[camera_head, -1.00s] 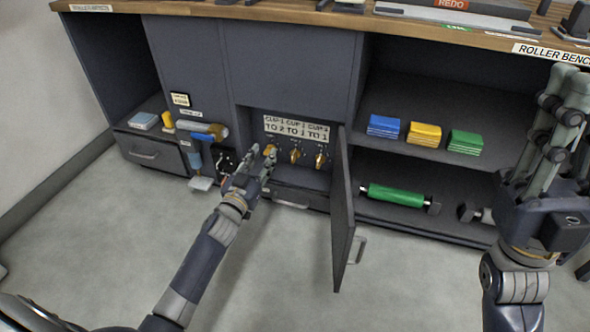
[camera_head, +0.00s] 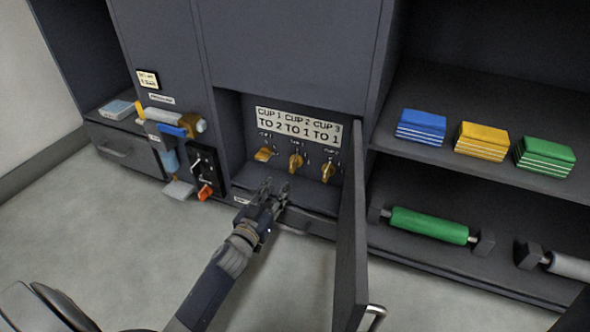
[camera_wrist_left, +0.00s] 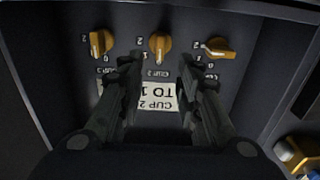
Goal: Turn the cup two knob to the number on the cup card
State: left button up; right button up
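The cup two knob (camera_head: 296,161) is the yellow middle one in the open bay, its grip upright; it also shows in the left wrist view (camera_wrist_left: 159,44). The cup card (camera_head: 298,126) above the knobs reads CUP 1 TO 2, CUP 2 TO 1, CUP 3 TO 1. The cup one knob (camera_head: 265,154) lies turned sideways; the cup three knob (camera_head: 328,171) is upright. My left gripper (camera_head: 276,187) is open and empty, below and in front of the knobs. In its wrist view the fingertips (camera_wrist_left: 160,62) straddle the middle knob's line, apart from it. My right gripper is out of view.
An open door (camera_head: 352,235) stands out at the bay's right side. Left of the bay are a black switch panel (camera_head: 206,170) and a yellow-and-blue part (camera_head: 176,123). Shelves at the right hold coloured stacks and a green roller (camera_head: 430,225).

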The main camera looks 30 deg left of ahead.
aim_at(291, 167)
pick_arm(q)
jog(key=w+b, duration=0.1)
jog(key=w, duration=0.2)
jog(key=w+b, duration=0.2)
jog(key=w, duration=0.1)
jog(key=w+b, duration=0.2)
jog(key=w, duration=0.1)
jog(key=shift+w+a+f, duration=0.1)
jog(key=shift+w+a, duration=0.2)
jog(key=shift+w, duration=0.6)
jog(key=shift+c, duration=0.6)
grip_shut()
